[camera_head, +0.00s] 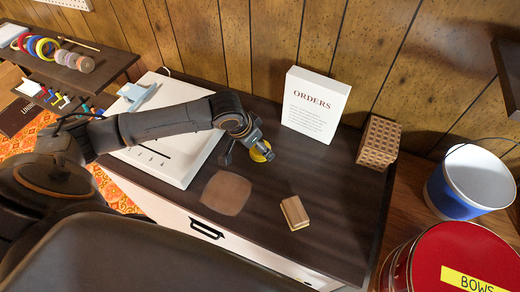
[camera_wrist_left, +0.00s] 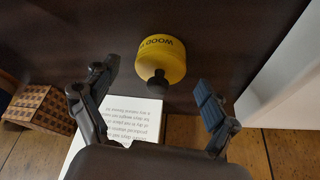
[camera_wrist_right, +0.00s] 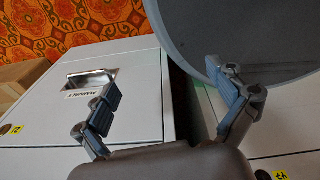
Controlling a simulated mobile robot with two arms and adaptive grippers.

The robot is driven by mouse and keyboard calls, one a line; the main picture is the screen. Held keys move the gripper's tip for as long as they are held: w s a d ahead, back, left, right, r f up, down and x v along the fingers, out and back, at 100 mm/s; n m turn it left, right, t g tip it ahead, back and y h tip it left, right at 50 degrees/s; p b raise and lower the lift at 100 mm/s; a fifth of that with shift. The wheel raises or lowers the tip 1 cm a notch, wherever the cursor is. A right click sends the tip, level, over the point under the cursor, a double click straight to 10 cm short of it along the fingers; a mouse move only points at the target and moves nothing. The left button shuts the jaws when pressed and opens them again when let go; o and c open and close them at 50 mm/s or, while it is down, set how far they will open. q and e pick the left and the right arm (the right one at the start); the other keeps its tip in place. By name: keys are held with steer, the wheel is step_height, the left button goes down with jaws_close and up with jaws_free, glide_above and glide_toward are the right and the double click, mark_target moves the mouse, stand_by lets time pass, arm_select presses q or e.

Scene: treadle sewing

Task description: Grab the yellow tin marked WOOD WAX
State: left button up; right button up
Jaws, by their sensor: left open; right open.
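The yellow tin (camera_head: 262,152) stands on the dark counter (camera_head: 335,205), partly hidden by my left gripper in the head view. The left wrist view shows the tin (camera_wrist_left: 163,58) with the letters WOOD on it and a dark knob at its near side. My left gripper (camera_wrist_left: 155,95) is open, its fingers apart to either side of the tin, which lies a little beyond the fingertips. In the head view my left gripper (camera_head: 243,152) is right beside the tin. My right gripper (camera_wrist_right: 172,92) is open and empty over white cabinets, away from the counter top.
The white ORDERS sign (camera_head: 314,104) stands behind the tin. A woven box (camera_head: 379,142) and a wooden block (camera_head: 294,212) are to the right, a brown patch (camera_head: 226,193) in front. A white flat unit (camera_head: 178,158) lies left. A blue bucket (camera_head: 447,197) stands far right.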

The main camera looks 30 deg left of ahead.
arm_select(q)
steer(key=shift+x, duration=1.1)
steer(key=c, duration=1.3)
steer(key=shift+r, duration=0.1)
